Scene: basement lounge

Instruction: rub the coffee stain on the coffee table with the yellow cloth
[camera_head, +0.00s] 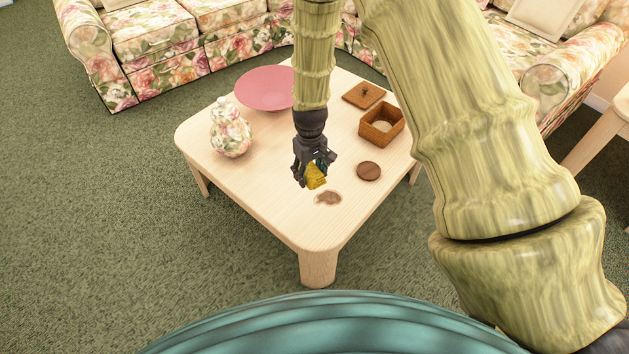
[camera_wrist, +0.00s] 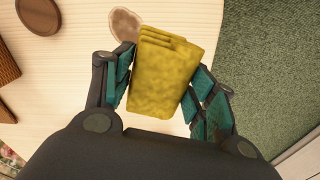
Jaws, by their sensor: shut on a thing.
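My gripper (camera_head: 313,168) is shut on the folded yellow cloth (camera_head: 315,177), over the coffee table (camera_head: 270,205). In the wrist view the yellow cloth (camera_wrist: 165,70) sits between the two teal-padded fingers of my gripper (camera_wrist: 165,88). The brown coffee stain (camera_head: 328,198) lies on the pale wood just to the right of and nearer than the cloth. In the wrist view the stain (camera_wrist: 125,25) shows beyond the cloth's upper left, partly hidden by it. I cannot tell whether the cloth touches the table.
A round wooden coaster (camera_head: 369,171) lies right of the stain. An open wooden box (camera_head: 381,124) and its lid (camera_head: 364,95) are behind it. A pink bowl (camera_head: 266,88) and a floral jar (camera_head: 231,131) stand to the left. A floral sofa (camera_head: 165,50) runs behind the table.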

